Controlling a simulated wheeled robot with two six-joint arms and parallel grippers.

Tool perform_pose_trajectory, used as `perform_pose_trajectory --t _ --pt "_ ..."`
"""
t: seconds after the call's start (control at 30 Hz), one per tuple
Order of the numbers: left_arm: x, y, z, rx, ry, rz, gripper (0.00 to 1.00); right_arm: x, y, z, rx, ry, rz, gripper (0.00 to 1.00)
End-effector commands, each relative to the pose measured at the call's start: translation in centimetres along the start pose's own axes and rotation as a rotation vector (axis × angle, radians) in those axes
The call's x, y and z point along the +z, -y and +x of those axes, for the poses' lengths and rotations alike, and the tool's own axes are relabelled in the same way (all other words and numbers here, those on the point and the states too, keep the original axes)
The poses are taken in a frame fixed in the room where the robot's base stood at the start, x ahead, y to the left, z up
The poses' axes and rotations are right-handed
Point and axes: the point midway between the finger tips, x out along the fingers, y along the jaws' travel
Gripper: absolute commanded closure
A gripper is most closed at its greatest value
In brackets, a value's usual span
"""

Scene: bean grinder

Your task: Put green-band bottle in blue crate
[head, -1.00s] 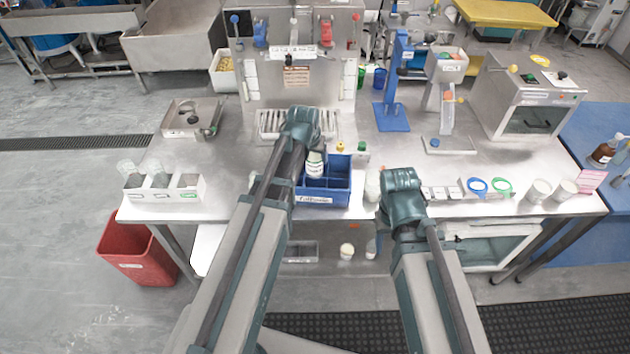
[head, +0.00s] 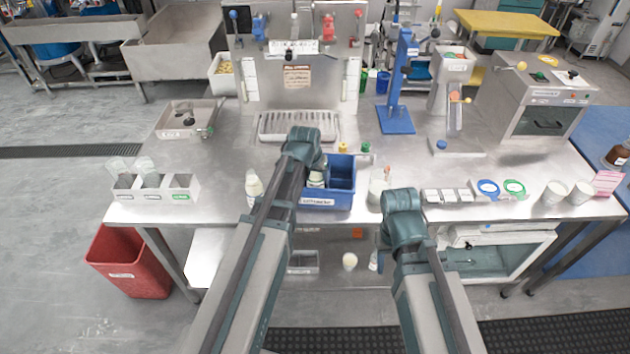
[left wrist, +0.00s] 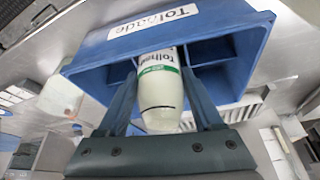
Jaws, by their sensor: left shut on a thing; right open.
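The blue crate (head: 330,203) stands at the table's front edge, its compartments open upward. The bottle with the green band (left wrist: 160,75) is white and sits between the fingers of my left gripper (left wrist: 158,98), which is shut on it. Its far end is within a crate compartment, beside a divider; I cannot tell if it touches the bottom. In the head view the bottle (head: 316,180) shows partly behind my left arm, low in the crate's left part. The crate (left wrist: 100,68) fills the upper wrist view. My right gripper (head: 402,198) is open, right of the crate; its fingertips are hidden.
Another pale bottle (head: 253,188) stands left of my left arm, and a whitish container (head: 378,188) stands between crate and right gripper. Small yellow-topped (head: 343,148) and green-topped (head: 365,148) items stand behind the crate. The table left of the crate is mostly clear.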

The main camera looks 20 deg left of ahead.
Motion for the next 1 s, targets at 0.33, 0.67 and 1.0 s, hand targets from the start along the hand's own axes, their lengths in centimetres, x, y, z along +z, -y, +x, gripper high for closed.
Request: perform_pose_trajectory --t 0.33,0.67,1.0 --pt "0.1 0.0 0.3 0.000 0.000 0.000 0.85 0.0 0.0 0.4 0.000 0.000 0.000 0.50" --pt "0.4 0.0 1.1 0.000 0.000 0.000 0.85 -0.1 0.1 1.1 0.000 0.000 0.000 0.50" --pt "0.4 0.0 1.0 0.000 0.000 0.000 0.03 -0.1 0.1 1.0 0.000 0.000 0.000 0.50"
